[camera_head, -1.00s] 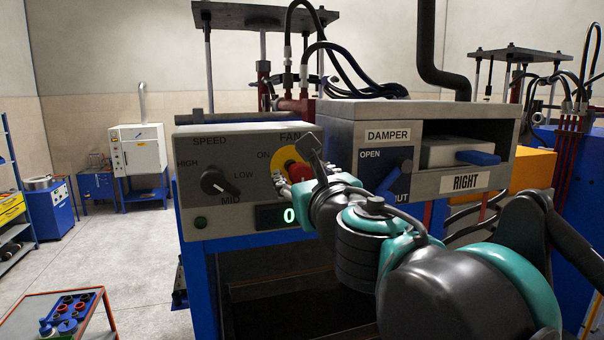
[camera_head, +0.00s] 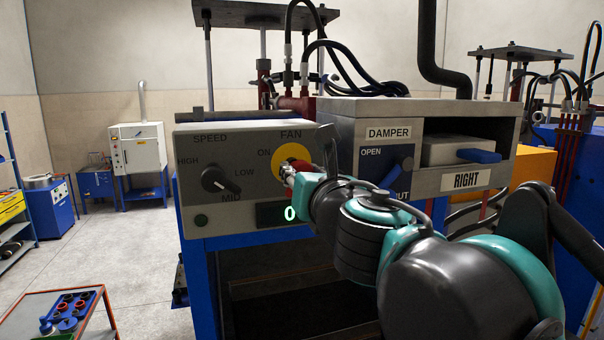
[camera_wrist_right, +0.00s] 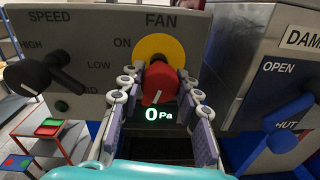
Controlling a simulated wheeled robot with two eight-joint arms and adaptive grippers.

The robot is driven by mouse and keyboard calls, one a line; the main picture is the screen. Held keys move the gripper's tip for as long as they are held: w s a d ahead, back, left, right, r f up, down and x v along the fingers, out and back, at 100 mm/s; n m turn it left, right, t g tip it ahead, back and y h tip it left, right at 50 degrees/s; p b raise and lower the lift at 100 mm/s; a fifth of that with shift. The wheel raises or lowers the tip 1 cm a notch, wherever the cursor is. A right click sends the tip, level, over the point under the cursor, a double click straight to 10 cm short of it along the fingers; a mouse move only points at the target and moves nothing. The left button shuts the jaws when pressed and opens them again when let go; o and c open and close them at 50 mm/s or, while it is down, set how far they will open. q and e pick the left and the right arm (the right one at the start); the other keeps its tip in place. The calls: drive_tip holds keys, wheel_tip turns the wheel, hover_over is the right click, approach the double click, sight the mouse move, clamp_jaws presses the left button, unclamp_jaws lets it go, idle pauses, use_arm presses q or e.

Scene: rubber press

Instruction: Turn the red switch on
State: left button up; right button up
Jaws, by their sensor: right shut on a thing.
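The red switch (camera_wrist_right: 160,82) is a knob on a yellow round plate (camera_wrist_right: 160,46) under the label FAN, on the grey control panel. In the wrist view its white mark points down and a little left, away from the ON label at the upper left. My right gripper (camera_wrist_right: 161,80) has one finger on each side of the knob and is shut on it. In the head view my right gripper (camera_head: 291,174) covers much of the switch, and only a bit of red (camera_head: 303,167) shows. My left gripper is not in view.
A black speed knob (camera_head: 219,182) is left of the switch. The display (camera_wrist_right: 158,115) below it reads 0 Pa. A tray (camera_head: 70,310) sits at the lower left.

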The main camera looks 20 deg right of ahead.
drive_tip(key=m, duration=1)
drive_tip(key=shift+m, duration=0.3)
drive_tip(key=shift+m+y+b, duration=0.3)
drive_tip(key=shift+m, duration=1.3)
drive_tip(key=o, duration=1.2)
drive_tip(key=shift+c, duration=0.2)
drive_tip(key=s, duration=1.2)
drive_tip(key=shift+d+r, duration=0.2)
drive_tip(key=shift+d, duration=0.1)
